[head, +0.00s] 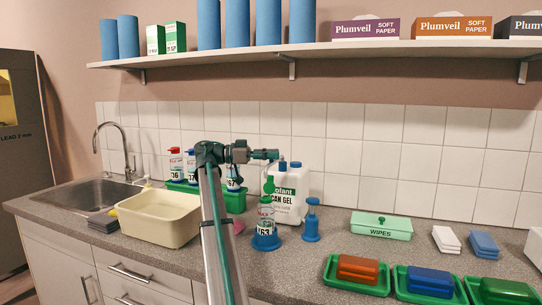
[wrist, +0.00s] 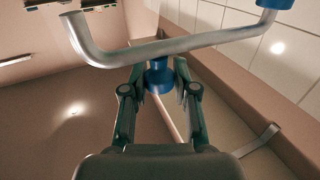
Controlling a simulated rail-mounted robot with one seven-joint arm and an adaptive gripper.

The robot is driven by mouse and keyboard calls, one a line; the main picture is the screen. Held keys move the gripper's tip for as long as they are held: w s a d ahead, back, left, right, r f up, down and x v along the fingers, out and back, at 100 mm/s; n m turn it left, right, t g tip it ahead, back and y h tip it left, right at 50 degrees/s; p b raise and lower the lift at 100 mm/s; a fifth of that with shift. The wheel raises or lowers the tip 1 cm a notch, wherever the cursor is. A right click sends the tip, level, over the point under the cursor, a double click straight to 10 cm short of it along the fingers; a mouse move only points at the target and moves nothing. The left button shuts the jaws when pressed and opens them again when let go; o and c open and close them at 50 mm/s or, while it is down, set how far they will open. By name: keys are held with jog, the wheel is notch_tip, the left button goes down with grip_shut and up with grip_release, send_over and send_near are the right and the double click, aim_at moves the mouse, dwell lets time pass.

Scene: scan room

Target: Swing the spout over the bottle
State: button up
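The white gel jug (head: 291,190) stands on the counter behind a clear bottle marked 63 (head: 266,216), which sits upright in a blue holder (head: 266,242) and has a green top. In the wrist view a bent metal spout (wrist: 190,42) crosses the upper picture; its curved free end (wrist: 72,22) is at left, and its other end meets a blue part at the upper right. A blue knob (wrist: 160,77) is at the spout, between the fingers of my gripper (wrist: 160,85). Whether they press on it is unclear. In the head view my gripper (head: 272,155) points right, above the bottle and beside the jug top.
A green tray (head: 235,201) with more bottles and a beige basin (head: 159,217) are left of my arm. A blue pump-like item (head: 311,221) stands just right of the bottle. A wipes box (head: 381,224) and green trays lie right. The shelf (head: 260,56) runs above.

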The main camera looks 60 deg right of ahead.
jog(key=o, duration=0.3)
jog(key=shift+w, duration=0.1)
jog(key=shift+o, duration=0.2)
jog(key=v, duration=1.2)
jog(key=shift+r, duration=0.1)
